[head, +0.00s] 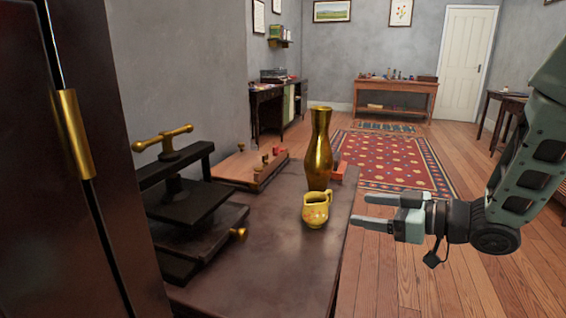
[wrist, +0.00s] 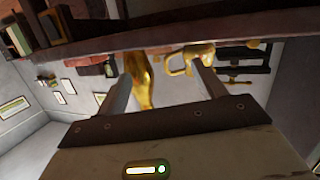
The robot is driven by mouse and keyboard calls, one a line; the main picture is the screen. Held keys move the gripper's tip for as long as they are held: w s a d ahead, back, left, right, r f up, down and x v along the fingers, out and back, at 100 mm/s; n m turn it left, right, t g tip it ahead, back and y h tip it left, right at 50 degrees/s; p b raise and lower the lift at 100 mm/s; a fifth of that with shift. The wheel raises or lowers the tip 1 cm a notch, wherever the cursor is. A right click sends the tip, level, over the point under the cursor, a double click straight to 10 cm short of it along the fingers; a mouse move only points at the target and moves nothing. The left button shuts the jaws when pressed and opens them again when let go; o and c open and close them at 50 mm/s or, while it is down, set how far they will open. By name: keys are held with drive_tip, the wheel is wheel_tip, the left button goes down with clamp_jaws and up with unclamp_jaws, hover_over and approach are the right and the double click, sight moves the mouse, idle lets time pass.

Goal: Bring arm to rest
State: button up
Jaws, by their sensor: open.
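My gripper (head: 360,209) is open and empty. In the head view it is just off the right edge of the dark table (head: 270,275), with its two fingers pointing left. A small yellow patterned jug (head: 316,210) stands upright on the table, left of the fingertips and apart from them. A tall golden-brown vase (head: 320,150) stands upright behind the jug. The wrist view appears upside down. There the vase (wrist: 141,80) shows between the two fingers, and the jug (wrist: 182,63) shows near the right finger.
A black press (head: 185,195) with brass parts stands on the table's left side. A wooden board with small pieces (head: 250,167) lies behind it. A dark cabinet (head: 60,170) with a brass handle blocks the near left. The wooden floor (head: 400,285) right of the table is clear.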

drive_tip(key=d+f+m+h, duration=0.3)
drive_tip(key=d+m+h, duration=0.3)
drive_tip(key=d+h, duration=0.4)
drive_tip(key=s+d+f+m+g+h, duration=0.1)
drive_tip(key=s+d+m+g, duration=0.15)
drive_tip(key=s, duration=0.35)
drive_tip(key=s+d+f+m+g+h, duration=0.1)
drive_tip(key=s+f+m+g+h, duration=0.15)
drive_tip(key=s, duration=0.35)
drive_tip(key=s+a+r+n+g+y, duration=0.15)
drive_tip(key=s+a+n, duration=0.25)
drive_tip(key=s+a, duration=0.5)
drive_tip(key=s+a+r+n+g, duration=0.2)
drive_tip(key=s+a+n+g, duration=0.1)
drive_tip(key=s+a, duration=0.65)
wheel_tip(320, 180, up, 28)
drive_tip(key=w+a+p, duration=0.1)
drive_tip(key=w+p, duration=0.1)
drive_tip(key=p, duration=2.6)
drive_tip(key=shift+w+p, duration=0.25)
drive_tip(key=shift+p, duration=0.15)
